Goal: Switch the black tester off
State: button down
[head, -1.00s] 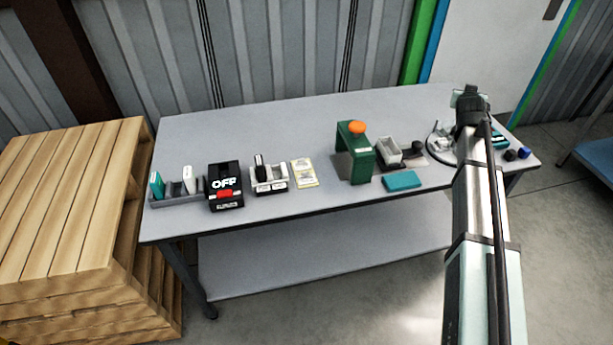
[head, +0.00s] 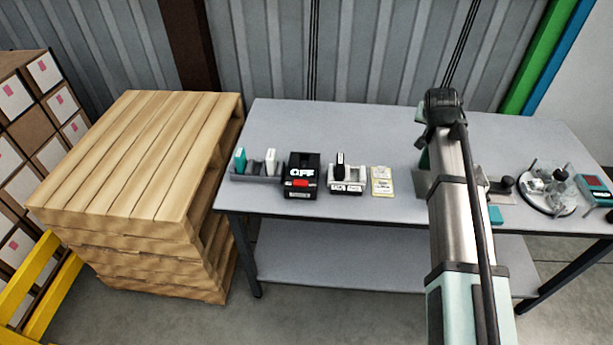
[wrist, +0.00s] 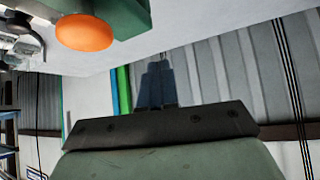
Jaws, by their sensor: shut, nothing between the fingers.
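The black tester (head: 302,175) stands on the table, left of the middle in the head view. It shows white letters reading OFF on its dark face, with a red part below them and a small light label at its front. My gripper (wrist: 158,72) shows in the wrist view with its dark fingers together and nothing between them. It is well away from the tester, which the wrist view does not show. In the head view the fingers are hidden or cannot be made out; my arm reaches over the table right of the tester.
A grey rack (head: 256,178) stands close left of the tester, a white holder (head: 347,180) to its right, then a yellow card (head: 382,181). A green device with an orange knob (wrist: 84,32) is near my gripper. Stacked pallets (head: 140,150) stand left of the table (head: 330,125).

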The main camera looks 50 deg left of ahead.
jog(key=s+a+n+g, duration=0.1)
jog(key=s+a+g, duration=0.1)
jog(key=s+a, duration=0.5)
jog(key=s+a+n+g, duration=0.1)
jog(key=s+a, duration=0.3)
jog(key=s, duration=0.8)
jog(key=n+g+h, duration=0.2)
jog(key=g, duration=0.1)
send_over(304, 182)
jog(key=s+d, duration=0.3)
jog(key=shift+w+a+r, duration=0.15)
jog(key=shift+a+r, duration=0.05)
jog(key=shift+r, duration=0.05)
jog(key=x, duration=1.2)
jog(key=shift+f, duration=0.95)
jog(key=shift+y, duration=0.3)
